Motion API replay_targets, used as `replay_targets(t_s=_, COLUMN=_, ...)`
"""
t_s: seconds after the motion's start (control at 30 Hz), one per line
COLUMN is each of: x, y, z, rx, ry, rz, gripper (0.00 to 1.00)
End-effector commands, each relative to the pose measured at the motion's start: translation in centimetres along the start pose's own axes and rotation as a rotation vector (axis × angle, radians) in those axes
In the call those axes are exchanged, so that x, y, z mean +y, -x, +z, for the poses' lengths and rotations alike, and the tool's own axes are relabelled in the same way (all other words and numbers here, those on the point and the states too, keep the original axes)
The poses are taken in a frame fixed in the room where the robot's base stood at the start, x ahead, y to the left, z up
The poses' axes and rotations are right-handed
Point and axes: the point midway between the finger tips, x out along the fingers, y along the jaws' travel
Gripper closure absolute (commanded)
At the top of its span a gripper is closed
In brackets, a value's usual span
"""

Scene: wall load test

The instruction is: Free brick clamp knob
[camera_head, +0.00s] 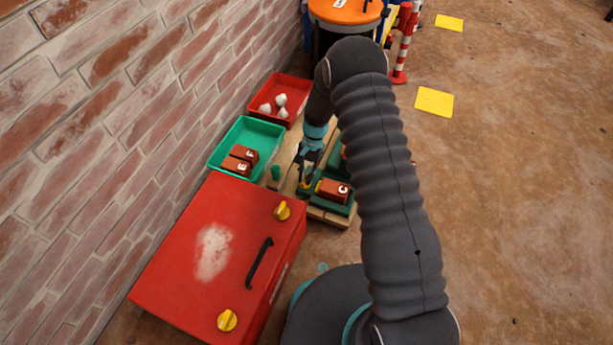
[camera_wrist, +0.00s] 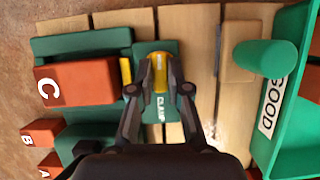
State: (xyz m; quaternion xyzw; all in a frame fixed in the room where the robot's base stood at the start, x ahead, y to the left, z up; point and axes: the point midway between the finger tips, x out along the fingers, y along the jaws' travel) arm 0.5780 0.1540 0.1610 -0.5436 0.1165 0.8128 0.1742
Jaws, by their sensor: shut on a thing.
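My gripper (camera_wrist: 160,68) is shut on the yellow clamp knob (camera_wrist: 158,82), with one finger on each side of it, in the wrist view. The knob sits on a green block marked CLAMP (camera_wrist: 161,108). Brick C (camera_wrist: 82,82), a red-brown block, lies in the green fixture (camera_wrist: 84,43) left of the knob, with a yellow strip (camera_wrist: 126,71) at its near end. In the head view, brick C (camera_head: 333,191) is beside my gripper (camera_head: 304,182), and my arm hides part of the fixture.
A green tray (camera_head: 217,157) holds bricks E and F; its GOOD label shows in the wrist view. A green cylinder (camera_wrist: 263,58) stands near it. A red tray (camera_head: 284,79) holds white lumps. A red box (camera_head: 190,277) with a black handle stands in front, by the brick wall.

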Motion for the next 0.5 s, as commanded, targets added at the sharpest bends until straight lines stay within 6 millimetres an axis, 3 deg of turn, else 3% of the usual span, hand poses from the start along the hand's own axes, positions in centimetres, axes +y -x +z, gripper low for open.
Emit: replay_targets(t_s=0.5, x=-0.03, y=-0.15, z=0.26, rx=-0.006, ry=0.044, rz=0.02, gripper=1.0)
